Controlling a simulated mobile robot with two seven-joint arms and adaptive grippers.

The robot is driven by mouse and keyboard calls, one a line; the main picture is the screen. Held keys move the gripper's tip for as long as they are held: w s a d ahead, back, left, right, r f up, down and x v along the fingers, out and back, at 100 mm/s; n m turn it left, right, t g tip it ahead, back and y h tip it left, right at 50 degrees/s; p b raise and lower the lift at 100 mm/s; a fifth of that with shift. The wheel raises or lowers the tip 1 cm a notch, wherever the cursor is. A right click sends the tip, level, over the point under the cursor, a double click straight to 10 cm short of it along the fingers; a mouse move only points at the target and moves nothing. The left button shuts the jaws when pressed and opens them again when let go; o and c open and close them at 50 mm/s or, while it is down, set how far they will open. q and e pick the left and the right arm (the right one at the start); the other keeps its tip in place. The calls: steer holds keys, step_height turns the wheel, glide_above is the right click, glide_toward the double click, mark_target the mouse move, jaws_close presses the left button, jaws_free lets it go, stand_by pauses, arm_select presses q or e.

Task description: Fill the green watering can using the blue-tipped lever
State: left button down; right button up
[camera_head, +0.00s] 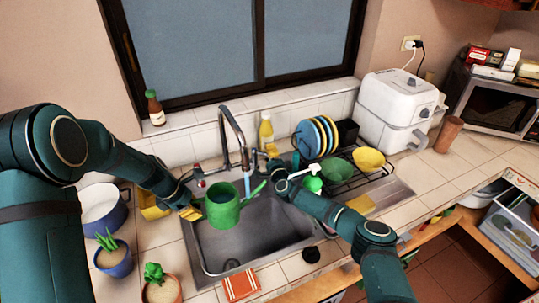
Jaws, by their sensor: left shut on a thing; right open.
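The green watering can (222,209) hangs upright over the sink, its spout pointing right. My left gripper (191,212) is shut on its left side. A red-tipped lever (200,184) is left of the faucet. My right gripper (273,166) is open, right of the faucet near the other lever's place. The blue tip is not clearly visible, and contact cannot be told.
The sink basin (255,245) is clear below the can. A dish rack with blue and yellow plates (317,138), a green bowl (338,171) and a yellow bowl (369,158) stands right. A green bottle (312,181) is beside my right arm. Potted plants (113,258) stand front left.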

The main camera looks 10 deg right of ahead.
steer(key=shift+w, duration=0.25)
jaws_close()
steer(key=shift+a+r, duration=0.1)
steer(key=shift+s+a+m+t+h, duration=0.2)
steer(key=shift+s+m+t+h, duration=0.1)
steer(key=shift+m+h, duration=0.3)
steer(key=shift+s+a+m+h, duration=0.25)
steer(key=shift+m+h, duration=0.3)
steer(key=shift+h, duration=0.45)
steer(key=shift+s+a+m+h, duration=0.2)
steer(key=shift+m+h, duration=0.4)
steer(key=shift+h, duration=0.4)
steer(key=shift+s+a+m+h, duration=0.15)
steer(key=shift+s+m+h, duration=0.15)
steer(key=shift+m+h, duration=0.5)
steer(key=shift+n, duration=0.25)
